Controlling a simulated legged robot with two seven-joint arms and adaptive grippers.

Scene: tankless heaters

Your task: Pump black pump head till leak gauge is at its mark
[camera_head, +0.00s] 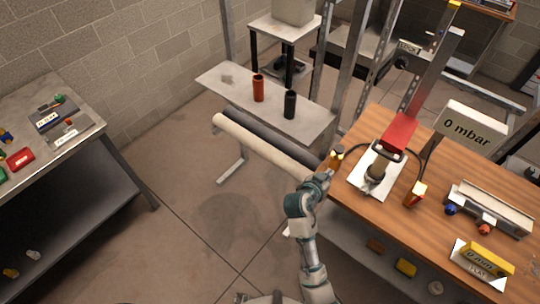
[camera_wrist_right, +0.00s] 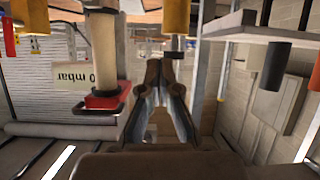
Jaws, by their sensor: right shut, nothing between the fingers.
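The leak gauge (camera_head: 464,130) is a white sign at the back of the wooden bench, reading "0 mbar"; in the wrist view it shows upside down (camera_wrist_right: 70,76). A small orange cylinder (camera_head: 335,161) with a black head (camera_head: 338,149) stands at the bench's left edge, and it looks like the pump. The wrist view shows the orange body (camera_wrist_right: 176,16) with its black head (camera_wrist_right: 175,45) just beyond the fingertips. My right gripper (camera_head: 326,175) is shut and empty close beside it; its fingers meet in the wrist view (camera_wrist_right: 163,72). Contact cannot be told. My left gripper is out of view.
On the wooden bench (camera_head: 490,180), a beige fitting (camera_head: 376,171) stands on a white plate below a red bracket (camera_head: 400,132) with a black handle. A yellow "0 mm" block (camera_head: 487,259) lies at front right. Red and black cylinders (camera_head: 290,104) stand on the shelf behind.

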